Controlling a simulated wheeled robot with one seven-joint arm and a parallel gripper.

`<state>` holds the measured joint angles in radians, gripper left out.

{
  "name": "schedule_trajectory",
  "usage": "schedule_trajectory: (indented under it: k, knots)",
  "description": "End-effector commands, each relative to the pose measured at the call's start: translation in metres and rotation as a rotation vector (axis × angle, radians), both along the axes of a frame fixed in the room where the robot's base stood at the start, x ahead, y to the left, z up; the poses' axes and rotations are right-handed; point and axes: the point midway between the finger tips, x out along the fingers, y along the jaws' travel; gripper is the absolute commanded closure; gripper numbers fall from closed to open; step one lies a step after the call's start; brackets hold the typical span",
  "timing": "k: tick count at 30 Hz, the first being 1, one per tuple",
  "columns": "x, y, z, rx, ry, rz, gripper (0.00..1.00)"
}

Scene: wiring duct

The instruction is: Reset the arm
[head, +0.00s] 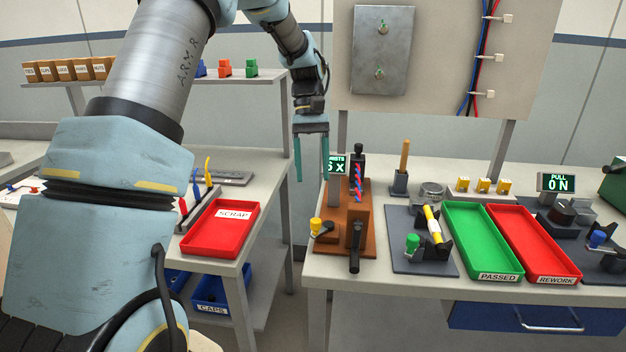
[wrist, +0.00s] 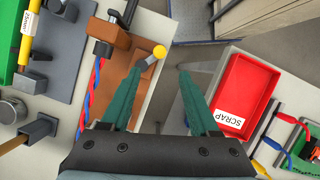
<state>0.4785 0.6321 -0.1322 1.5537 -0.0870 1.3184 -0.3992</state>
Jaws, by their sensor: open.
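My gripper (head: 311,158) hangs pointing down from my arm, above the gap between the two benches and near the left edge of the right bench. Its two green fingers also show in the wrist view (wrist: 160,85); they are apart with nothing between them. In the wrist view the left finger overlaps the brown twisting fixture (head: 343,215), which holds a red and blue twisted wire pair (wrist: 97,85).
A red SCRAP tray (head: 221,228) lies on the left bench. Green PASSED (head: 455,215) and red REWORK (head: 566,262) trays lie on the right bench. A wiring board (head: 430,90) stands behind it. A wooden-handled tool (head: 404,158) stands upright near the fixture.

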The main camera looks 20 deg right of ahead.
Motion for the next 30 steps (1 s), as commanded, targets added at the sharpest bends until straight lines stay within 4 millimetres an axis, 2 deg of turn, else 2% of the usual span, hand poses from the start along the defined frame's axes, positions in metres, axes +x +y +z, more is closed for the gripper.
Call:
schedule_trajectory:
  k: [7,11,14,17,21,24,27,30]
  knots:
    - [0.000,0.002,0.000,-0.001,-0.003,0.001,0.38]
    - [0.001,0.026,0.001,-0.013,-0.040,0.013,0.38]
    - [-0.002,0.065,0.000,-0.035,-0.110,0.031,0.38]
    - [-0.013,0.116,-0.003,-0.055,-0.201,0.047,0.38]
    - [-0.040,0.184,-0.009,-0.073,-0.332,0.061,0.38]
    - [-0.064,0.221,-0.014,-0.076,-0.411,0.066,0.38]
    - [-0.085,0.246,-0.019,-0.075,-0.470,0.065,0.38]
    - [-0.100,0.260,-0.022,-0.074,-0.509,0.065,0.38]
